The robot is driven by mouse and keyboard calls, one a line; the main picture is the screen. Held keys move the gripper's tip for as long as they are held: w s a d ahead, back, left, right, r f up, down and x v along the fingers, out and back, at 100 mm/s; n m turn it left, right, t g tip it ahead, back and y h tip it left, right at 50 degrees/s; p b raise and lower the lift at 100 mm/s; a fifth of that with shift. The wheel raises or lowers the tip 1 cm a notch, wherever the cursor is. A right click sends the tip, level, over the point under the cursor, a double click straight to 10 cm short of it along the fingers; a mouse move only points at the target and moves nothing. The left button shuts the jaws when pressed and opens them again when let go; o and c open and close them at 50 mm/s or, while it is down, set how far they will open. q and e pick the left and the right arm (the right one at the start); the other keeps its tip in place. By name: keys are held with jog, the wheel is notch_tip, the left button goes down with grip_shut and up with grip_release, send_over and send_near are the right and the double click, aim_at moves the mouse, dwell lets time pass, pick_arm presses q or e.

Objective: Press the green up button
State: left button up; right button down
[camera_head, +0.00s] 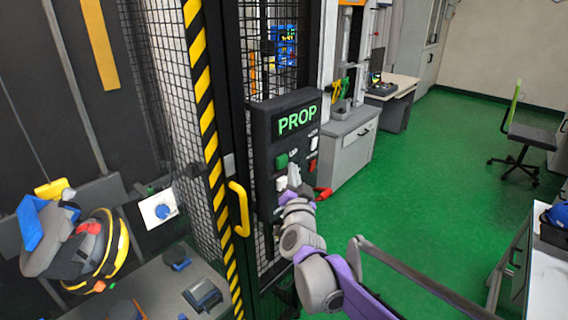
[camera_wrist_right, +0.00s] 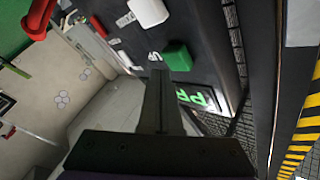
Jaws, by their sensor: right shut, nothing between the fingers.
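The green up button (camera_head: 281,161) is on the left of a dark control panel (camera_head: 263,150), below its lit PROP display (camera_head: 297,119). My right gripper (camera_head: 294,172) is in front of the panel, just below and right of the green button. In the right wrist view the panel appears upside down. There the shut, empty fingers (camera_wrist_right: 158,73) point at the panel, with the green button (camera_wrist_right: 177,56) close beside and beyond their tips. I cannot tell whether they touch it. My left gripper is out of view.
A white button (camera_head: 281,184) is below the green one; white (camera_head: 313,143) and red (camera_head: 312,166) buttons are to the right. A red knob (camera_head: 323,193) juts out at the panel's lower right. A yellow handle (camera_head: 239,208) and mesh cage stand left. Green floor is open at right.

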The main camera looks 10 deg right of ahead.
jog(key=shift+w+a, duration=0.1)
jog(key=shift+w, duration=0.05)
jog(key=shift+w+a, duration=0.15)
jog(key=shift+w, duration=0.05)
jog(key=shift+w+a, duration=0.35)
jog(key=shift+w, duration=0.05)
dwell(1.0)
jog(key=shift+s+d, duration=0.1)
dwell(0.3)
jog(key=shift+s+d, duration=0.5)
jog(key=shift+s, duration=0.1)
jog(key=shift+s, duration=0.1)
jog(key=shift+s+d+p, duration=0.3)
jog(key=shift+s+d, duration=0.5)
jog(key=shift+s, duration=0.15)
jog(key=shift+s+d+p, duration=0.3)
jog(key=shift+s+d, duration=0.45)
jog(key=shift+s, duration=0.2)
